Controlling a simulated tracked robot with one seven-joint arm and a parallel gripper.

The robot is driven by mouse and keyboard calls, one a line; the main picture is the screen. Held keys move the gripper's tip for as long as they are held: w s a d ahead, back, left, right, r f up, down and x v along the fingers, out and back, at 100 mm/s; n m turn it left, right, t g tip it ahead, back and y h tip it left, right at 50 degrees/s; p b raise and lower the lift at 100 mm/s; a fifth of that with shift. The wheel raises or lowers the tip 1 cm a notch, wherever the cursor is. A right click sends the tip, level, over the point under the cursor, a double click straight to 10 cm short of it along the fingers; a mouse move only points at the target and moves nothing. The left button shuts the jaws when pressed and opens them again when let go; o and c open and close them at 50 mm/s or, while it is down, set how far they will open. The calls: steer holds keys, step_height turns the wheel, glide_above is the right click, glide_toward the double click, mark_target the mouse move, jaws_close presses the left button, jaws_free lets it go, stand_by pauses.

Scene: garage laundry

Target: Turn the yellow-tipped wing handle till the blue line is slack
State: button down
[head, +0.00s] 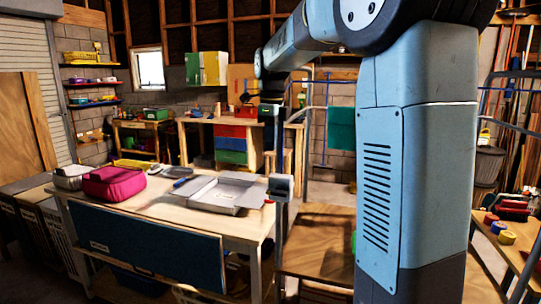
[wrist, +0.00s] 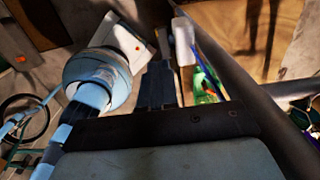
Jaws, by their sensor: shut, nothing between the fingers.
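My gripper (wrist: 160,88) shows in the wrist view as dark fingers close together, shut with nothing between them. In the head view the dark end of my arm (head: 270,112) hangs down in front of the back workbench. A thin blue line (wrist: 207,58) runs beside a pale block (wrist: 184,42), just right of the fingers in the wrist view. I cannot make out the yellow-tipped wing handle in either view. Whether the blue line is taut or slack is not clear.
A worktable (head: 240,226) with a magenta bag (head: 113,183) and an open grey case (head: 222,194) stands at left. A grey box on a post (head: 281,185) is at its right corner. A teal cloth (head: 341,129) hangs behind. A side bench with tape rolls (head: 506,238) is at right.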

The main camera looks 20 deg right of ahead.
mark_target(271, 191)
step_height(271, 191, down, 13)
steer(key=shift+a+r, duration=0.1)
steer(key=shift+r, duration=0.1)
steer(key=shift+w, duration=0.1)
stand_by(0.6)
